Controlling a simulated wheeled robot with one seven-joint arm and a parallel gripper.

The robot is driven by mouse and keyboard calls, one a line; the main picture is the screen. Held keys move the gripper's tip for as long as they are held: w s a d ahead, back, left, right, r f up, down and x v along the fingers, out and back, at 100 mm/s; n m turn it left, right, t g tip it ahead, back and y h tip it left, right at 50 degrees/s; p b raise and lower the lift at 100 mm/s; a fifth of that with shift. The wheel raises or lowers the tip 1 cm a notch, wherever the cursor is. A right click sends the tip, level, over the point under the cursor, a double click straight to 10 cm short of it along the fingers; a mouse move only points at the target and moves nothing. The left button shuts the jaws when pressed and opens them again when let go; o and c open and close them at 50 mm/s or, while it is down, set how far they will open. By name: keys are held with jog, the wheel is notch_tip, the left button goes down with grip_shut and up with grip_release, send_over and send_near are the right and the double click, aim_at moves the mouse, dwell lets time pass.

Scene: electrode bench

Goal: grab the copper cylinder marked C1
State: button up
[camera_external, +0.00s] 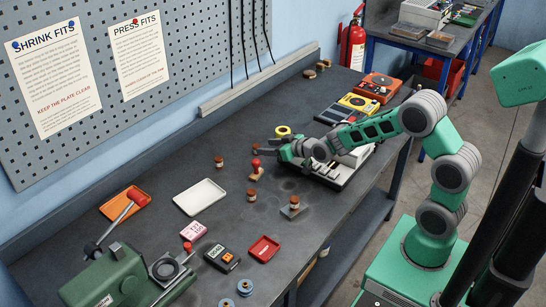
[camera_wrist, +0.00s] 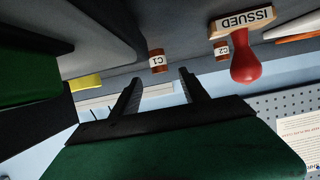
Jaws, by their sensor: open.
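The copper cylinder marked C1 (camera_wrist: 157,61) shows in the wrist view, beyond my fingertips and in line with the gap between them. Its label appears upside down. My gripper (camera_wrist: 160,84) is open, with nothing between its fingers. In the external view my gripper (camera_external: 262,150) reaches left, low over the bench. Another copper cylinder, marked C2 (camera_wrist: 221,50), stands to the right of C1 in the wrist view, partly behind a red-handled stamp (camera_wrist: 244,63). In the external view the cylinder labels are too small to read.
The stamp (camera_external: 256,171) stands close to my gripper on its near side. Other copper cylinders stand on the bench (camera_external: 219,162) (camera_external: 252,195). A yellow ring (camera_external: 283,131) lies just behind my gripper. A white tray (camera_external: 200,197) lies farther left.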

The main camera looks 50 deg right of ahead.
aim_at(256, 145)
jog(key=x, duration=0.4)
jog(key=shift+w+r+p, duration=0.1)
jog(key=shift+w+p, duration=0.1)
jog(key=shift+p, duration=0.2)
grip_shut()
jog(key=shift+r, duration=0.1)
